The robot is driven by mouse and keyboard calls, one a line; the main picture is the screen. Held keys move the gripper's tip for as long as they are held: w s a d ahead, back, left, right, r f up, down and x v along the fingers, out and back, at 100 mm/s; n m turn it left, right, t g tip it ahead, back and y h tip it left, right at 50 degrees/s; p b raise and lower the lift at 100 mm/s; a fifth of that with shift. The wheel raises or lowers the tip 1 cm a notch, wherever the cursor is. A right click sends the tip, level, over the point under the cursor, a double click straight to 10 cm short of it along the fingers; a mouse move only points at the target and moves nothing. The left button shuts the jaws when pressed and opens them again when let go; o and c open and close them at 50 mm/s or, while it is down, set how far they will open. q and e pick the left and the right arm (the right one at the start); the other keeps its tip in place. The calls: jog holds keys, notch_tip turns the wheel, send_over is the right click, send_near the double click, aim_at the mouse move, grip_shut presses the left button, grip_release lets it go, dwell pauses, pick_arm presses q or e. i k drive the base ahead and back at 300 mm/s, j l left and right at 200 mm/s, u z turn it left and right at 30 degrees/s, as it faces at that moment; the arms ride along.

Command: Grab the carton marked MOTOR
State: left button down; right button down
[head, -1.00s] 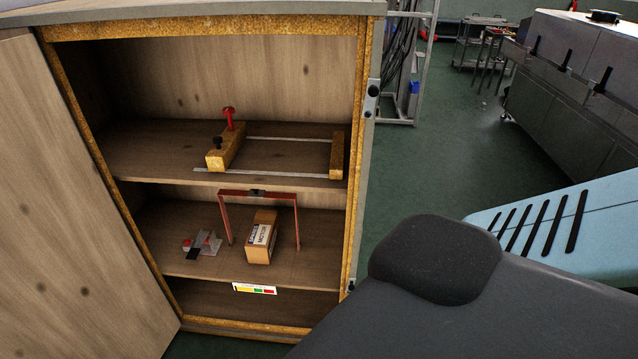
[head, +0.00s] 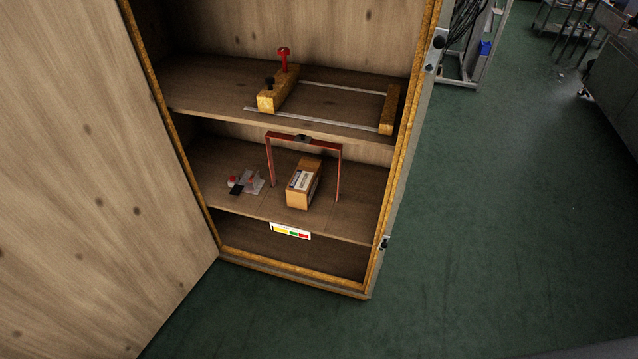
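A brown carton (head: 298,196) with a white label on its top stands on the middle shelf of an open wooden cabinet. The print on the label is too small to read, so I cannot tell whether it says MOTOR. A red frame (head: 304,139) stands on the same shelf, its bar above the carton and its legs to either side. Neither of my grippers shows in the head view.
The cabinet door (head: 80,180) hangs open at the left. Small clear and dark items (head: 246,183) lie left of the carton. A wooden jig (head: 278,92) with a red knob sits on the upper shelf. A coloured label (head: 290,231) marks the shelf edge. The green floor (head: 480,230) is clear at right.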

aim_at(300, 190)
jog(key=z, duration=0.65)
jog(key=i+j+z, duration=0.15)
jog(key=j+z, duration=0.15)
jog(key=z, duration=0.2)
jog(key=i+j+z, duration=0.1)
jog(key=j+z, duration=0.35)
jog(key=i+j+z, duration=0.15)
jog(key=j, duration=0.25)
jog(key=j+z, duration=0.15)
jog(key=j, duration=0.3)
jog(key=i+j, duration=0.1)
jog(key=j, duration=1.2)
